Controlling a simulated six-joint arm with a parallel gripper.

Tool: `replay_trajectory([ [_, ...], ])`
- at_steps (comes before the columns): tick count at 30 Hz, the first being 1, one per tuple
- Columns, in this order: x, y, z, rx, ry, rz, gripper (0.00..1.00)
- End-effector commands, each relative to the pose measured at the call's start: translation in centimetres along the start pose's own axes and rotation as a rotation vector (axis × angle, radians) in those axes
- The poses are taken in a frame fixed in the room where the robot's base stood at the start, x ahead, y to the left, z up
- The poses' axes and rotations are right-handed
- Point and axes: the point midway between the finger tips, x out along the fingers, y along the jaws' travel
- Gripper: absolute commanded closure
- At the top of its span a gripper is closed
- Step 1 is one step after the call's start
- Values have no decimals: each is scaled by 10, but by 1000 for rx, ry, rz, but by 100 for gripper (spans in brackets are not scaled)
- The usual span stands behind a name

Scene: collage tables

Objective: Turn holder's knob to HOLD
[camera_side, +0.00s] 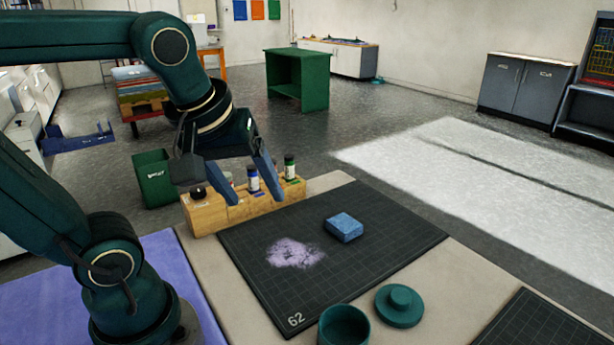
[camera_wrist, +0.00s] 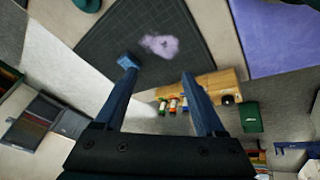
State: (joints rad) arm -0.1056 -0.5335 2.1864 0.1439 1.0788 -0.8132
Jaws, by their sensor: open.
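The wooden holder (camera_side: 207,216) stands at the mat's back left edge; it also shows in the wrist view (camera_wrist: 232,78). A dark round knob (camera_side: 198,192) is at its left end and shows in the wrist view (camera_wrist: 228,100). Its pointer and any HOLD marking are too small to read. Bottles with blue (camera_side: 253,181) and green (camera_side: 289,168) labels stand in the holder; another is partly hidden behind a finger. My gripper (camera_side: 256,191) is open and empty above the holder's middle, right of the knob, fingers pointing down; its tips also show in the wrist view (camera_wrist: 158,68).
A dark gridded mat (camera_side: 375,260) holds a blue block (camera_side: 343,227) and a pale purple powdery patch (camera_side: 294,253). A green round container (camera_side: 343,326) and its lid (camera_side: 399,305) are at the front. A green bin (camera_side: 153,180) stands behind the holder. Most of the mat is clear.

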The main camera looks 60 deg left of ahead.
Motion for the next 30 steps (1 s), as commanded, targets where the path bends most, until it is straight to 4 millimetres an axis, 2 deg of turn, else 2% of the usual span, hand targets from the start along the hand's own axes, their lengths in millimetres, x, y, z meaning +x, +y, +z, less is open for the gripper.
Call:
replay_trajectory([
  [1,3,-4,-20,-152,7,-61,28],
  [3,8,-12,-44,-356,26,-142,28],
  [5,14,-21,-64,-523,48,-209,28],
  [9,32,-52,-106,-874,110,-365,28],
  [12,47,-80,-129,-1080,154,-473,28],
  [15,63,-110,-145,-1221,182,-569,28],
  [21,88,-151,-150,-1319,161,-689,28],
  [30,109,-175,-139,-1341,142,-723,28],
])
